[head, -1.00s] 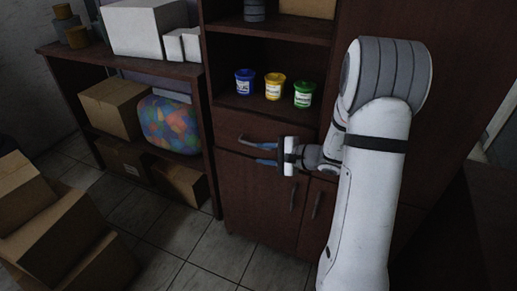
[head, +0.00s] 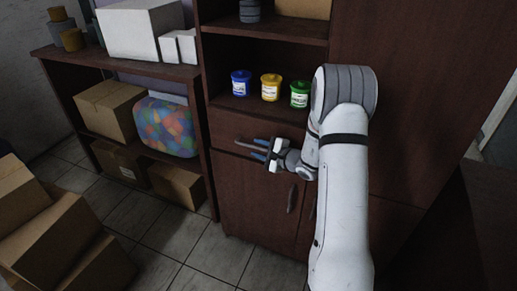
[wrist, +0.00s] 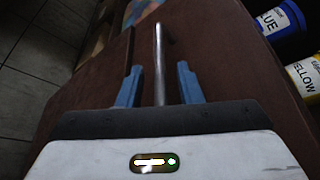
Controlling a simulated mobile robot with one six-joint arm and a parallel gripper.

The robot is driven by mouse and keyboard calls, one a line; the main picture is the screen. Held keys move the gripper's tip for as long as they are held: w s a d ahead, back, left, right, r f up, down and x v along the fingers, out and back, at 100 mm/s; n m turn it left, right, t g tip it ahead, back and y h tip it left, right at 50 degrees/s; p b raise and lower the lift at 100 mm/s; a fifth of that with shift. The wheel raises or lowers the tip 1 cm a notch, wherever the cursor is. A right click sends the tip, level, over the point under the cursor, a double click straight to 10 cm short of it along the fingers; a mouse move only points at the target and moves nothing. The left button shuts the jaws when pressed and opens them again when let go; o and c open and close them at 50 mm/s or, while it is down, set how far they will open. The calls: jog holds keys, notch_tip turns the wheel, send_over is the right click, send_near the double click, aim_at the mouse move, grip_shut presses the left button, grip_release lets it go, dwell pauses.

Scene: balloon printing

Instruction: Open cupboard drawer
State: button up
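The cupboard drawer (head: 228,127) is a dark reddish-brown front below the open shelf, and it looks shut. Its metal bar handle shows in the wrist view (wrist: 159,60), running away from my gripper. My gripper (head: 250,149) is at the drawer front in the head view. In the wrist view, its two blue fingers (wrist: 159,82) are apart, one on each side of the handle bar, with a gap on both sides. The fingers do not appear to touch the handle. Part of the drawer's right side is hidden behind my gripper and arm.
Blue (head: 240,84), yellow (head: 270,88) and green (head: 299,95) tubs stand on the shelf above the drawer. Cupboard doors with a vertical handle (head: 291,198) are below. Cardboard boxes (head: 52,232) stand at the left. Tiled floor between is clear.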

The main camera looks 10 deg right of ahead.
grip_shut()
dwell(0.3)
jog(key=shift+a+r, duration=0.1)
